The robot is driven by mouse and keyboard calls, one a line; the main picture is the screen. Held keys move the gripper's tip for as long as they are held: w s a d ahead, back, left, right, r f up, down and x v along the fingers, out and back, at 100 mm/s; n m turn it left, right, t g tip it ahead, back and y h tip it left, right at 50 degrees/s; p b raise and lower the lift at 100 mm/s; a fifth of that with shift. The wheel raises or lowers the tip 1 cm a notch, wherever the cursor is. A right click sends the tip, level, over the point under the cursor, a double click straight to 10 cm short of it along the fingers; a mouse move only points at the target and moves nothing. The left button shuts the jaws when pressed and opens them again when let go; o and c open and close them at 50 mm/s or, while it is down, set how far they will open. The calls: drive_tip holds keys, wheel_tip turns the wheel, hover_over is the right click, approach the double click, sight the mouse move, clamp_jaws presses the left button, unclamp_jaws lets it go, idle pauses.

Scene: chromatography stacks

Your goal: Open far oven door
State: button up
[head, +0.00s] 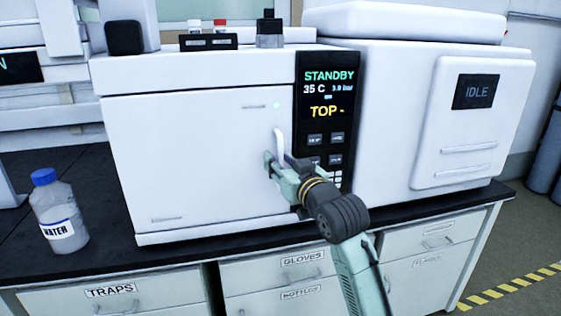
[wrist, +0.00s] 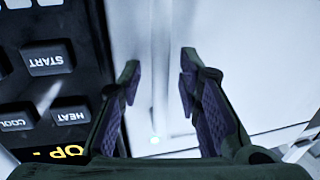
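The white oven door (head: 190,160) is shut on the front of the instrument on the bench. Its pale upright handle (head: 279,145) is at the door's right edge, beside the black control panel (head: 325,110). My gripper (head: 275,165) is at the lower part of the handle. In the wrist view my gripper (wrist: 160,75) is open, its two purple-padded fingers apart. The handle (wrist: 161,70) shows as a pale blurred bar between them. I cannot tell whether either finger touches it.
A white unit reading IDLE (head: 475,125) stands at the right. Drawers (head: 300,270) are below the bench edge. Small vials sit on top of the oven.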

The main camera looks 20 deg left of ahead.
drive_tip(key=shift+c, duration=0.3)
clamp_jaws()
idle(0.5)
